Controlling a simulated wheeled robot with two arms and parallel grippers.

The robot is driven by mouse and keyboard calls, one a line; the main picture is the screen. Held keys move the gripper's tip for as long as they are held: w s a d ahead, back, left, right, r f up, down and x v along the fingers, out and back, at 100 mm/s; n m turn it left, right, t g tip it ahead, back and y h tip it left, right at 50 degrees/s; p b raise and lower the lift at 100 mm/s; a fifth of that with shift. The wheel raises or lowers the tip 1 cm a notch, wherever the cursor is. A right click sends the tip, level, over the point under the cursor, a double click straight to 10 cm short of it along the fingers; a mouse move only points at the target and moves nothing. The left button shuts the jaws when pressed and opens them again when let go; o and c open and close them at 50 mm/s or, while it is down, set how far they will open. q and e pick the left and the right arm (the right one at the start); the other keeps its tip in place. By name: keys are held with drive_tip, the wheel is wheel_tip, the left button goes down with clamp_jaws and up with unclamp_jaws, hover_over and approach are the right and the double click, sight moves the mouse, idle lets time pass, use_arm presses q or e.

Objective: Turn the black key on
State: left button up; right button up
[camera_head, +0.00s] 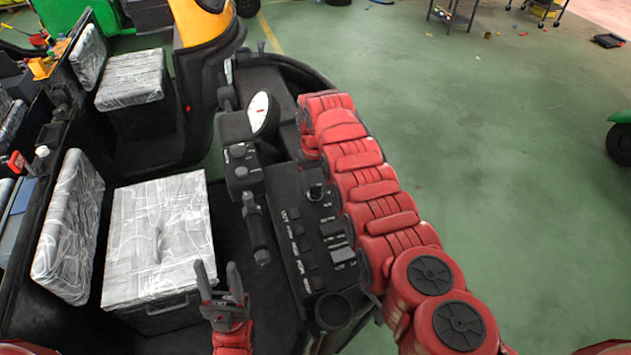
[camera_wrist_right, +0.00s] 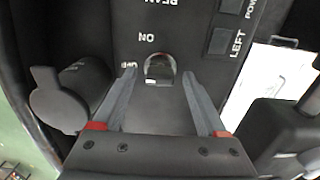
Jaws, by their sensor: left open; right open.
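The black key (camera_head: 316,191) stands in its switch on the black dashboard panel (camera_head: 290,215), left of my right arm. In the right wrist view, the round key switch (camera_wrist_right: 160,68) is between and just beyond my right fingertips, beside an upside-down "ON" label. My right gripper (camera_wrist_right: 160,85) is open, with one finger on each side of the switch and a gap to both. I cannot tell the key's turn angle. In the head view my right fingers are hidden behind my red arm. My left gripper (camera_head: 220,275) is open and empty, fingers up, near the seat.
A black handlebar grip (camera_head: 258,235) and a white gauge (camera_head: 263,113) stand left of the key. A plastic-wrapped seat (camera_head: 160,235) is at left.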

drive_tip(key=shift+c, duration=0.3)
clamp_jaws()
drive_tip(key=shift+f+m+b, duration=0.2)
drive_tip(key=shift+m+b, duration=0.2)
drive_tip(key=shift+b, duration=0.45)
drive_tip(key=m+b, duration=0.6)
drive_tip(key=b, duration=0.3)
drive_tip(key=shift+m, duration=0.3)
drive_tip(key=shift+r+m+b, duration=0.1)
drive_tip(key=shift+m+b, duration=0.75)
drive_tip(key=shift+m, duration=0.25)
drive_tip(key=shift+r+m, duration=0.1)
drive_tip(key=shift+m, duration=1)
drive_tip(key=shift+o, duration=0.3)
unclamp_jaws()
